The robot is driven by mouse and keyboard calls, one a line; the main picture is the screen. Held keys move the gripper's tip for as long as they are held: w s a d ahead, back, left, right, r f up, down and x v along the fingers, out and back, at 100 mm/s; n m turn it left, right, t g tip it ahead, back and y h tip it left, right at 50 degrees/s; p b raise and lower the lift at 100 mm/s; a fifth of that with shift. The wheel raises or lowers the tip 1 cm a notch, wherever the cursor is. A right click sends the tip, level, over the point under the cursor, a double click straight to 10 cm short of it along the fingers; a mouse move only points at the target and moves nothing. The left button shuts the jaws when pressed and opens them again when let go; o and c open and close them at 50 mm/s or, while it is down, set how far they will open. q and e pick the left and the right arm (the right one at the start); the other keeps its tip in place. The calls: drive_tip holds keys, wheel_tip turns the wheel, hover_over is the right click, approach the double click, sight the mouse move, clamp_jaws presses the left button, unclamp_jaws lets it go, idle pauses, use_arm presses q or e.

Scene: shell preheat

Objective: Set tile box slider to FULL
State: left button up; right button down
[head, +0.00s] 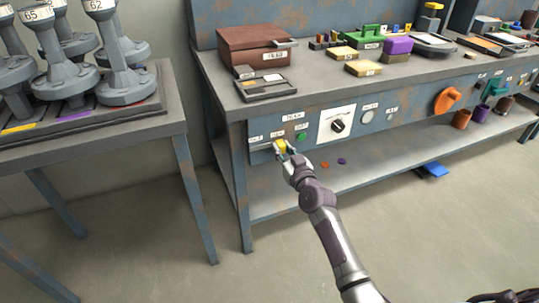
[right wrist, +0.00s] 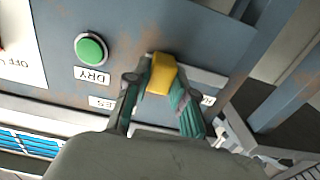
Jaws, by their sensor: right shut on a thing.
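The yellow slider knob (head: 281,146) is on the front panel of the workbench, near its left end. It also shows in the right wrist view (right wrist: 161,74). A pale slider track runs to the right of the knob in the right wrist view. My right gripper (head: 286,148) is at the knob, with its two fingers (right wrist: 157,92) closed on either side of it. A label below the knob is partly hidden by a finger, with "LES" readable. Another label to its right is mostly covered. My left gripper is not in view.
A green button (right wrist: 91,49) labelled DRY sits beside the slider. A white dial plate (head: 337,124) with a black knob is farther right. A brown box (head: 256,48) and a grey tray (head: 266,88) stand on the bench top. A table with grey weights (head: 103,60) is at left.

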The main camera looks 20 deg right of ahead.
drive_tip(key=shift+d, duration=0.2)
drive_tip(key=c, duration=1)
unclamp_jaws()
drive_tip(key=shift+d, duration=0.15)
drive_tip(key=shift+o, duration=0.2)
drive_tip(key=shift+s, duration=0.2)
drive_tip(key=s, duration=1.1)
drive_tip(key=shift+s+d, duration=0.15)
drive_tip(key=shift+s, duration=0.15)
